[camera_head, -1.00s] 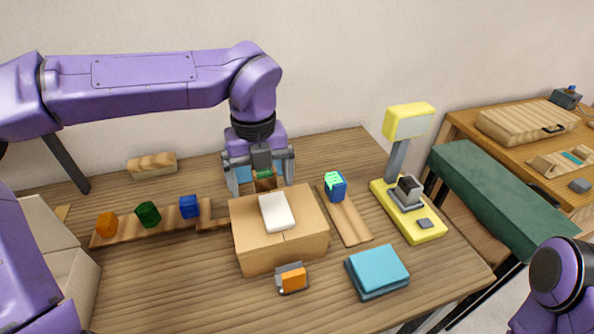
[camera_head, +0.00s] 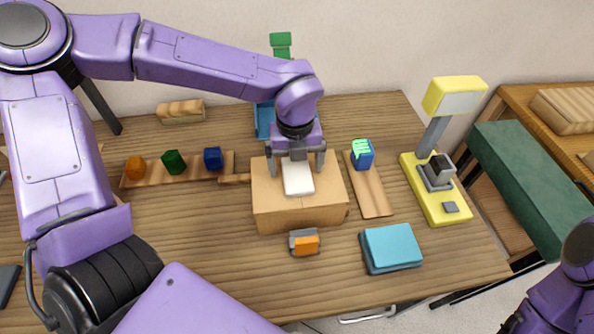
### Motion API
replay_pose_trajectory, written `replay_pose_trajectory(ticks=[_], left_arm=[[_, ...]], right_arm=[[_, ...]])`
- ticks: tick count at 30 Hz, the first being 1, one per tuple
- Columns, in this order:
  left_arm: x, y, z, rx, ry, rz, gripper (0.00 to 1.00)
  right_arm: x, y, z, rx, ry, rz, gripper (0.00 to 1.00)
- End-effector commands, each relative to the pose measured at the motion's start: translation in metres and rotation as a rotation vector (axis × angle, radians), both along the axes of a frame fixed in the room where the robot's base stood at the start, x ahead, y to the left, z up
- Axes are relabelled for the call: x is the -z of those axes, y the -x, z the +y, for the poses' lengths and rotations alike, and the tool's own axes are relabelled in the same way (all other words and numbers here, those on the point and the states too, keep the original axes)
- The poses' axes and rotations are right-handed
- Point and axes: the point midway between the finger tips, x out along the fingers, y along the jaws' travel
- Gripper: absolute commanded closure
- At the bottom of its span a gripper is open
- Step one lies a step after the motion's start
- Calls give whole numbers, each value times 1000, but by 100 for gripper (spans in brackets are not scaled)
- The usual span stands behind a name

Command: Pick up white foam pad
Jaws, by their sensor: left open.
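The white foam pad (camera_head: 298,178) lies flat on top of the brown cardboard box (camera_head: 300,213) near the middle of the table. My left gripper (camera_head: 297,172) points down over the far part of the pad. Its two fingers are open, one on each side of the pad, and I cannot tell whether they touch it. The gripper body hides the pad's far end. Part of my right arm shows at the lower right edge, but its gripper is out of view.
An orange and grey item (camera_head: 304,243) stands in front of the box. A folded blue cloth (camera_head: 391,247) lies to the right. A blue block (camera_head: 362,156) stands on a wooden strip. A yellow lamp-like device (camera_head: 437,190) and several coloured blocks on a wooden rail (camera_head: 193,172) flank the box.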

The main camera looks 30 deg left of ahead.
Motion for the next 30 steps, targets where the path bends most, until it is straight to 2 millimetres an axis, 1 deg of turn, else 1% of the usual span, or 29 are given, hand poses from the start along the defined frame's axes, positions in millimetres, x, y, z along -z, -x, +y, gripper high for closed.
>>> replay_pose_trajectory(ticks=[4,5,6,8,9,10,18,22,26,27,29,30], left_arm=[[0,0,0,0,-1,-1,4],[0,0,0,0,-1,-1,7],[0,0,0,0,0,0,21],[0,0,0,1,0,0,40],[0,0,0,1,0,0,53],[0,0,0,1,0,0,63],[-1,0,0,1,-1,-1,64],[-7,-1,0,0,-1,-2,64],[-28,-1,0,0,0,-6,64],[-35,2,-1,1,1,-7,64],[-49,16,-1,2,3,-8,64],[-60,25,-2,2,4,-10,64]], right_arm=[[0,0,0,0,0,0,51],[0,0,0,0,0,0,51],[0,0,0,0,0,0,51],[0,0,0,0,0,0,51],[0,0,0,0,0,0,51],[0,0,0,0,0,0,51],[1,0,0,0,0,0,51],[1,0,0,0,0,0,51],[4,0,0,0,0,0,51],[6,0,0,0,0,0,51],[12,0,0,0,0,0,51],[15,0,0,0,0,0,51]])
